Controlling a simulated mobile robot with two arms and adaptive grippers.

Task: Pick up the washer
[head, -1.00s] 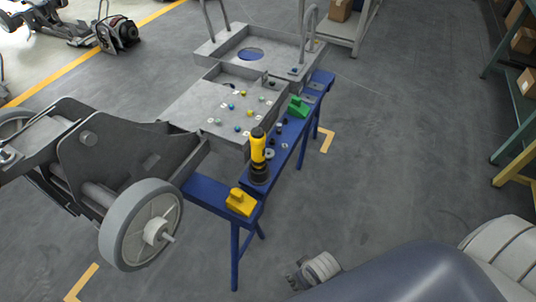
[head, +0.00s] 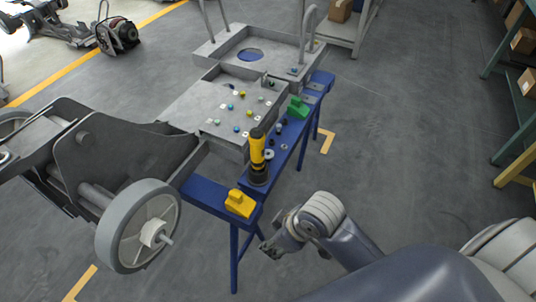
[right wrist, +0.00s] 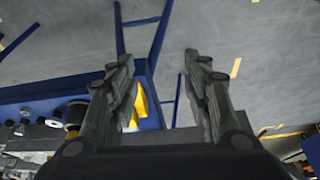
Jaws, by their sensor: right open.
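What looks like the washer (head: 268,154) is a small grey ring on the blue bench (head: 208,190), just right of the yellow and black power tool (head: 257,150) in the head view. A similar small round part lies a little further back, so I cannot be sure which is the washer. My right gripper (head: 268,248) is low in front of the bench's near end, apart from the washer. In the right wrist view my right gripper (right wrist: 158,62) has its fingers spread and nothing between them. My left gripper is out of view.
A yellow block-like part (head: 240,203) sits at the bench's near end and a green one (head: 298,107) further back. Several small dark parts stand between. A grey chassis (head: 190,115) with coloured pieces adjoins the bench. A wheel (head: 140,225) stands at left.

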